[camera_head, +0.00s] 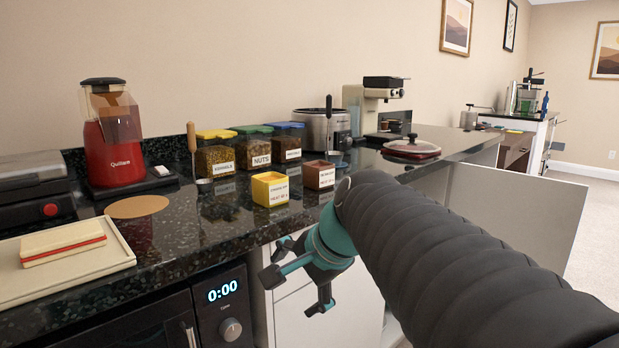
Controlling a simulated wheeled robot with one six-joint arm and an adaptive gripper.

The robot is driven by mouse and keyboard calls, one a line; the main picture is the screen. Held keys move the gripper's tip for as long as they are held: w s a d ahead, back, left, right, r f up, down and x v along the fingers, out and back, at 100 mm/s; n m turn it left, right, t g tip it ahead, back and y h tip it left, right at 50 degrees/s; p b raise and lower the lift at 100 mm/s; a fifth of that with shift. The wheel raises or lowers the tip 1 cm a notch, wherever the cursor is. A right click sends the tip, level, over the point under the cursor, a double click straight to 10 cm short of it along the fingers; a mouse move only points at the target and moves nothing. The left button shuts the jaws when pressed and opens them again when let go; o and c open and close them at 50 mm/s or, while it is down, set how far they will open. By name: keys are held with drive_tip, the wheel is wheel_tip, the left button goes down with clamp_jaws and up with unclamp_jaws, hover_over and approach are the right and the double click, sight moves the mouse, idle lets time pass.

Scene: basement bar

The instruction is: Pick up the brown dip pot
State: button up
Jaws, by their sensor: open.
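The brown dip pot (319,175) is a small square pot with a pale label on its front. It stands upright on the dark speckled counter, near the front edge, just right of a yellow pot (270,189). My gripper (296,292) is open and empty. It hangs in front of the counter, lower than the counter top and a little left of the brown pot, with its teal fingers spread over the white cabinet front. It touches neither pot.
Several lidded jars (248,148) stand behind the pots, with a slow cooker (311,130) behind them. A ladle stands between the slow cooker and the brown pot.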

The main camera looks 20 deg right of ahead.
drive_tip(key=w+d+r+m+t, duration=0.1)
drive_tip(key=w+d+r+m, duration=0.3)
drive_tip(key=m, duration=0.1)
drive_tip(key=w+d+r+m+t+y, duration=0.1)
drive_tip(key=w+d+r+m, duration=0.4)
drive_tip(key=shift+w+d+m+t, duration=0.2)
drive_tip(key=shift+m+t, duration=0.1)
drive_tip(key=shift+t, duration=0.1)
drive_tip(key=m+t, duration=0.3)
drive_tip(key=m, duration=0.6)
approach(322, 165)
drive_tip(key=shift+n+y, duration=0.3)
drive_tip(key=x, duration=0.4)
drive_tip(key=d+b+x, duration=0.1)
drive_tip(key=x, duration=0.1)
drive_tip(key=shift+w, duration=0.25)
drive_tip(key=shift+x, duration=2.8)
drive_tip(key=shift+s+a+f, duration=0.1)
drive_tip(key=shift+s+a, duration=0.1)
drive_tip(key=shift+c, duration=0.3)
drive_tip(key=c, duration=1.4)
drive_tip(key=shift+o, duration=0.2)
